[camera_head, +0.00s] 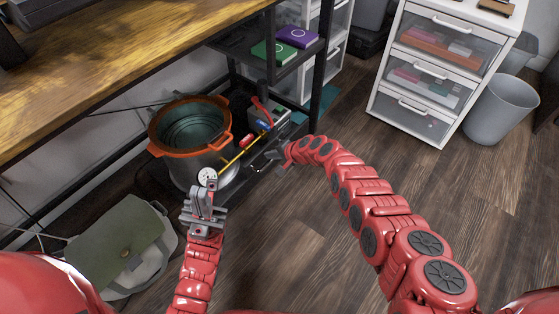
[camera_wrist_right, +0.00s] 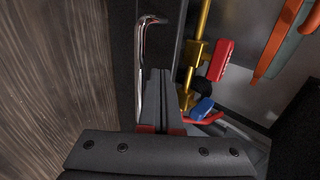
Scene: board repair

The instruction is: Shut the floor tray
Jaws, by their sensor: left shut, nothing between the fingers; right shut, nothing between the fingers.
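The floor tray (camera_head: 248,176) is a low, dark tray beneath the wooden workbench, holding a pot and other gear. Its dark front wall (camera_wrist_right: 172,25) and chrome bar handle (camera_wrist_right: 143,60) show in the right wrist view. My right gripper (camera_head: 273,155) is shut and empty at the tray's front; its fingers (camera_wrist_right: 160,100) are close beside the handle. I cannot tell whether they touch the tray. My left gripper (camera_head: 209,184) is shut and empty, in front of the pot near the tray's left end.
In the tray are an orange-rimmed pot (camera_head: 190,151) and a brass bar (camera_head: 230,164) with red and blue knobs. A white dial (camera_head: 207,176) shows near my left gripper. A green-flapped bag (camera_head: 122,246) lies left. White drawers (camera_head: 432,75) and a bin (camera_head: 500,108) stand right. Open floor lies in front.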

